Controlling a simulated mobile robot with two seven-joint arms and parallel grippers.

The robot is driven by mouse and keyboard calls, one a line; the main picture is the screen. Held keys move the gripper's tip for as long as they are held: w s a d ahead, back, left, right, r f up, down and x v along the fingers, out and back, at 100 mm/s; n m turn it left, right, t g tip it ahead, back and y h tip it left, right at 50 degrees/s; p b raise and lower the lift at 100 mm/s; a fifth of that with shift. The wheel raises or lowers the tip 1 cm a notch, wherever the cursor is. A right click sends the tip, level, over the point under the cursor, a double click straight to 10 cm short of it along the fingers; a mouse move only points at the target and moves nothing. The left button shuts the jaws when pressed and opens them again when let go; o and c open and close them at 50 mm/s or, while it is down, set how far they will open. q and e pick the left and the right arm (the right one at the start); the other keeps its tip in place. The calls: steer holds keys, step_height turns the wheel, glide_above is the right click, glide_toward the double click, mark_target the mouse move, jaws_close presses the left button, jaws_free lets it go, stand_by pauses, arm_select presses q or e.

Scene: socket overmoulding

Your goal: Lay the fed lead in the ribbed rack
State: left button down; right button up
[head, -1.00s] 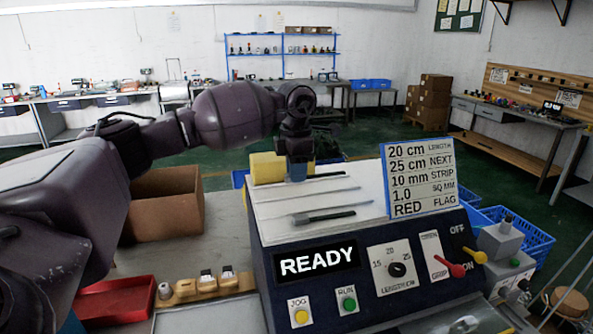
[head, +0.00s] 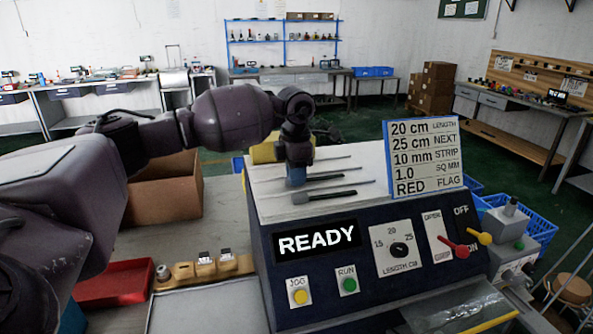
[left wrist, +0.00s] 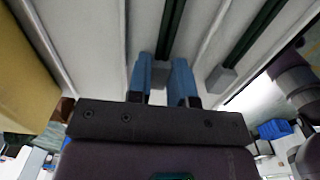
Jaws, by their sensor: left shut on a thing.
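The ribbed rack (head: 268,208) is the pale top of the dark machine, with thin ribs running across it. My left gripper (head: 296,181) is low over it, fingers pointing down. Its two blue fingers (left wrist: 164,82) are shut on a dark lead (head: 325,177) near its grey end; in the left wrist view the lead (left wrist: 172,28) runs away between the fingers. I cannot tell whether it touches the rack. A second dark lead (head: 335,195) with a pale grey end lies nearer the front; it also shows at the right in the left wrist view (left wrist: 258,38). My right gripper is not in view.
A sign (head: 424,157) stands at the rack's right edge. A yellow block (head: 264,153) is just behind the gripper. The READY display (head: 317,241), buttons and levers are on the front panel. A brown box (head: 165,200) and a red tray (head: 112,284) stand left.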

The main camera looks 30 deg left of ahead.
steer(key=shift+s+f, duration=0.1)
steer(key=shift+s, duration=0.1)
arm_select(q)
steer(key=c, duration=1.1)
jaws_free()
steer(key=shift+o, duration=0.8)
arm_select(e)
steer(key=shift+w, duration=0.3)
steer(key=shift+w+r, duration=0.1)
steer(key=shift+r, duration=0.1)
arm_select(q)
steer(key=shift+r, duration=0.65)
step_height(320, 180, up, 10)
steer(key=shift+f, duration=0.2)
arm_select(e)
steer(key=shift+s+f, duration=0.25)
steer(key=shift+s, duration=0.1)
arm_select(q)
steer(key=shift+s, duration=0.1)
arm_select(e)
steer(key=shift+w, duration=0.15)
